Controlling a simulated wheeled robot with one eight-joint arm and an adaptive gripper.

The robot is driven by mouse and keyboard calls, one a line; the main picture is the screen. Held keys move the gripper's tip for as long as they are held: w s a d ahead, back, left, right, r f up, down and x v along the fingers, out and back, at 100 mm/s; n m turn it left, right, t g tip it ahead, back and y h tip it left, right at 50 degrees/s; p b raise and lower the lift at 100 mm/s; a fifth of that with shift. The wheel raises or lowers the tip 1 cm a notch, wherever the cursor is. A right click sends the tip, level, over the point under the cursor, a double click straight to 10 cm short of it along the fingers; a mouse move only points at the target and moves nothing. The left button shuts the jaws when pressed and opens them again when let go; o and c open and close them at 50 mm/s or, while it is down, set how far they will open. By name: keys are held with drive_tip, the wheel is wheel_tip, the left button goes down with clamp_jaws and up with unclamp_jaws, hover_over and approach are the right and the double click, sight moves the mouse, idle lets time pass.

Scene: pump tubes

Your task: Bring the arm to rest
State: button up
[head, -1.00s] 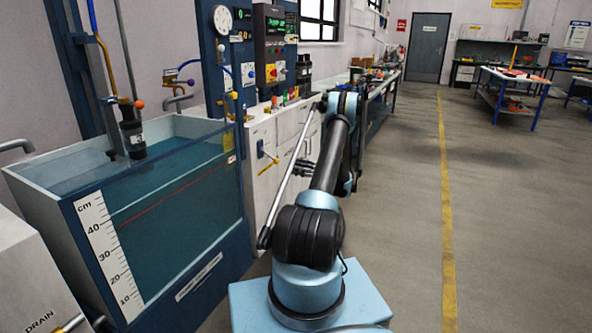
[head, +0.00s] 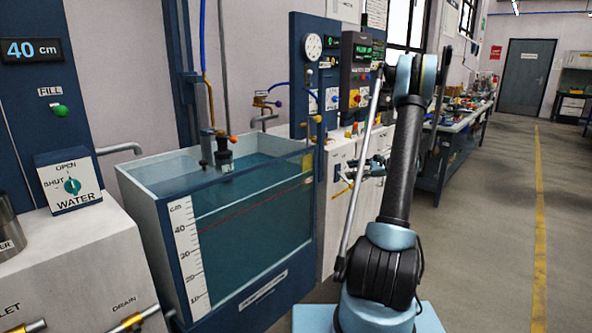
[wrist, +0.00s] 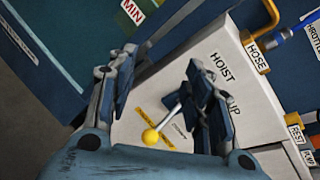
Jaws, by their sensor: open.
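My arm (head: 400,180) stands raised at the right of the tank in the head view, its upper end bent over toward the white cabinet. My gripper (wrist: 160,85) is open in the wrist view, its two dark fingers apart with nothing held. A hoist lever with a yellow knob (wrist: 150,137) shows between the fingers in the picture, on the white cabinet marked HOIST (wrist: 240,90). I cannot tell how far the knob is from the fingers. In the head view the gripper is partly hidden by the arm.
The water tank (head: 150,210) with a cm scale stands left of the arm. A panel reading 40 cm (head: 32,50) and a WATER knob (head: 72,185) are farther left. A hose fitting (wrist: 260,40) sits close by in the wrist view. The floor (head: 490,240) at right is clear.

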drive_tip(key=s+a+r+n+g+h, duration=0.1)
drive_tip(key=s+a+r+n+h, duration=0.2)
drive_tip(key=s, duration=0.6)
drive_tip(key=s+a+r+n+g+h, duration=0.1)
drive_tip(key=s+a+r+n+g, duration=0.15)
drive_tip(key=s+a, duration=0.45)
drive_tip(key=s+a+r+n+h, duration=0.2)
drive_tip(key=s+r+n+h, duration=0.1)
drive_tip(key=s, duration=0.8)
drive_tip(key=s+d+f+n+h, duration=0.1)
drive_tip(key=s+f+n+h, duration=0.1)
drive_tip(key=s, duration=0.6)
drive_tip(key=s+d+f+n+h, duration=0.2)
drive_tip(key=s+f+n, duration=0.1)
drive_tip(key=s, duration=0.6)
drive_tip(key=s+d+f+n+h, duration=0.1)
drive_tip(key=s+f+n+h, duration=0.1)
drive_tip(key=s+f, duration=0.3)
drive_tip(key=s+n, duration=0.1)
drive_tip(key=s, duration=0.2)
drive_tip(key=shift+s+d+g, duration=0.3)
drive_tip(key=shift+d+g, duration=0.05)
drive_tip(key=shift+n, duration=0.25)
drive_tip(key=shift+w+f, duration=0.25)
drive_tip(key=shift+w, duration=0.15)
